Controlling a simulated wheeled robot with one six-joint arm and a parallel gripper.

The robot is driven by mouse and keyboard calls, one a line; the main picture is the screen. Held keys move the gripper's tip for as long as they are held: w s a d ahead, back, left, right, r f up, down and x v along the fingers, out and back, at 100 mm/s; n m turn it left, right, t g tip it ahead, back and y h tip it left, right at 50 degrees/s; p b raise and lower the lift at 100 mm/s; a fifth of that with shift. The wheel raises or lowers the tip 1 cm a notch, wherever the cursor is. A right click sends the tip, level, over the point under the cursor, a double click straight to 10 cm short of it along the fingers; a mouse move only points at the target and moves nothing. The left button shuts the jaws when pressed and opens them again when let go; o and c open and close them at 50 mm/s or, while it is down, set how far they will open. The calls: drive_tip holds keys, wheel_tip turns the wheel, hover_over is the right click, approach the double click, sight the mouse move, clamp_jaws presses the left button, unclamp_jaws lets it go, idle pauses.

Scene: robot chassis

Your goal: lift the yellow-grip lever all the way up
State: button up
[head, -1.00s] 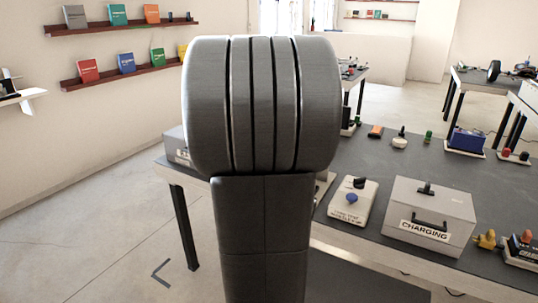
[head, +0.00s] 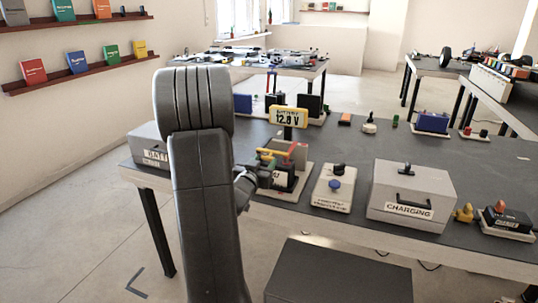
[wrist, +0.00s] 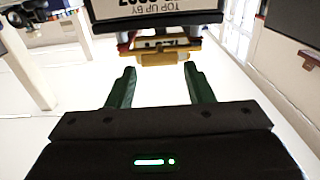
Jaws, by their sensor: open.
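The lever device (head: 284,178) stands on a light base at the table's near edge in the head view. Its yellow grip (head: 268,158) is a short bar on the front side, close to a red part, and is partly hidden by my arm's end. In the wrist view the yellow grip (wrist: 165,58) lies crosswise just beyond my fingertips. My gripper (wrist: 159,70) is open, with two green fingers spread apart and nothing visible between them. In the head view my gripper (head: 262,180) is small and dark at the device's left front. Contact with the grip cannot be seen.
A yellow-framed 12.8 V display (head: 287,117) rises behind the device. A base with a blue knob (head: 334,184) and a grey CHARGING box (head: 423,195) stand to the right. A grey box (head: 149,148) is at the table's left end. Floor in front is partly clear.

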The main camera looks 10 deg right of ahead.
sight(267, 157)
drive_tip(key=x, duration=0.6)
drive_tip(key=shift+c, duration=0.5)
